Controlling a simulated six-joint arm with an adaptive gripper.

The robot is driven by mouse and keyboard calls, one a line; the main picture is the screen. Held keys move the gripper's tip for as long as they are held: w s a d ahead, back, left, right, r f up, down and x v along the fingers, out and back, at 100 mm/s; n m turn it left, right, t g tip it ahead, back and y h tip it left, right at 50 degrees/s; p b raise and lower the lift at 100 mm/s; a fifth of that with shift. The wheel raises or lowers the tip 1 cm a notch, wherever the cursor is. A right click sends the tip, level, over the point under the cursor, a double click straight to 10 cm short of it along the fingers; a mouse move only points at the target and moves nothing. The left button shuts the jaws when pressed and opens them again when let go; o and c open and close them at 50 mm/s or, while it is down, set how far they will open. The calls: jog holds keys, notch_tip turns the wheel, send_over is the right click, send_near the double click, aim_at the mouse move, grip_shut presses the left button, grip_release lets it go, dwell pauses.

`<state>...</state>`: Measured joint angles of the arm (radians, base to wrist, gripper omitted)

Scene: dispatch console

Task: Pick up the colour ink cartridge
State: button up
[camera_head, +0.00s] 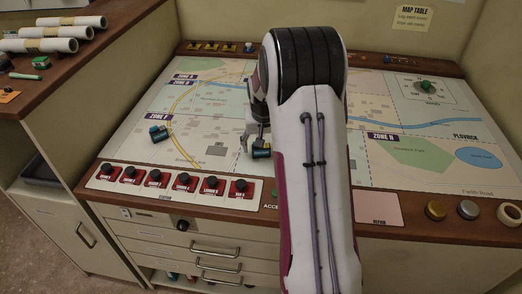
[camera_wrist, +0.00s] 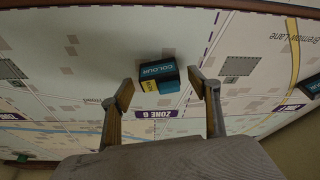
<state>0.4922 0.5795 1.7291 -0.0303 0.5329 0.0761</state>
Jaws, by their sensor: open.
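The colour ink cartridge (camera_wrist: 166,70) is a small dark block with a teal face reading "COLOUR" and a yellow part. It lies on the map in the wrist view, just ahead of and between the spread fingertips of my gripper (camera_wrist: 160,82). In the head view the cartridge (camera_head: 262,150) sits beside my gripper (camera_head: 252,138), partly hidden by my arm. The gripper is open with nothing held. I cannot tell whether a finger touches the cartridge.
A second dark and teal cartridge (camera_head: 159,133) lies on the map to the left; it also shows in the wrist view (camera_wrist: 311,86). Red-labelled knobs (camera_head: 153,180) line the front edge. Rolled maps (camera_head: 50,45) lie on the left shelf. The map between the cartridges is clear.

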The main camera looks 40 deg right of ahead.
dwell(0.4)
jog(key=c, duration=1.2)
jog(key=shift+r, duration=0.1)
jog(key=shift+r, duration=4.95)
